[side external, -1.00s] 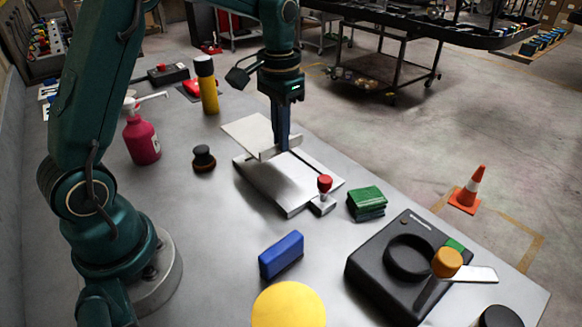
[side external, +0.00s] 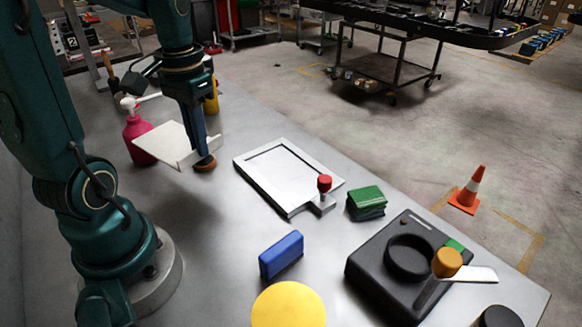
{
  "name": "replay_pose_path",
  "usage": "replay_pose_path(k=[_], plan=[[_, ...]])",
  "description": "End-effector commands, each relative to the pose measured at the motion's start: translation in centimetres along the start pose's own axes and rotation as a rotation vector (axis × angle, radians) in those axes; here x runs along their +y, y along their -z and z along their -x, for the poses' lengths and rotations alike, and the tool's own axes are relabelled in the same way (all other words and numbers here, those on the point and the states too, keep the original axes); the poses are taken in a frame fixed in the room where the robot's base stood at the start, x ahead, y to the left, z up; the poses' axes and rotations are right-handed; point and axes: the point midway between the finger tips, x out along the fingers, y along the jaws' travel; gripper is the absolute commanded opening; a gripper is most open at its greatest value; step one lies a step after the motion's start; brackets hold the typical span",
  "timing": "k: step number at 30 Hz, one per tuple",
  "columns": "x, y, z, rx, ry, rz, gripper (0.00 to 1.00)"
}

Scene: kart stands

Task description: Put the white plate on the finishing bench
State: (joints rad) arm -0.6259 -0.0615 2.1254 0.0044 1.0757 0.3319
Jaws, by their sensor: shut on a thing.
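My gripper (side external: 203,150) is shut on the white plate (side external: 160,144), a thin flat square panel. It grips the plate at its right edge and holds it roughly level above the left part of the grey work surface (side external: 330,260). A pale flat fixture (side external: 262,194) with a shallow recess and a red knob (side external: 324,183) lies to the right of my gripper; its recess is empty. I cannot tell for sure which surface is the finishing bench. A small dark round object (side external: 206,165) is mostly hidden at my fingertips.
A blue block (side external: 281,255), green pads (side external: 366,202), a yellow disc (side external: 288,305) and a black device (side external: 385,265) stand nearer. The surface left of the blue block is clear.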

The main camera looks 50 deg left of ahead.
Motion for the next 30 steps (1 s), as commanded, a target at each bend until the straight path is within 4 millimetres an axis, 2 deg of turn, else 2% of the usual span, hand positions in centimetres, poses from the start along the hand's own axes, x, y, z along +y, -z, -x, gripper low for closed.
replay_pose_path(k=[4,7,10,30], plan=[[-0.6,-1.9,0.1,0.002,0.001,0.068,0.0],[-0.8,-2.1,0.3,0.001,0.002,0.093,0.0],[-0.2,-2.0,0.0,-0.003,0.001,0.096,0.0],[9.7,-0.6,-6.0,-0.005,0.002,0.095,0.0]])
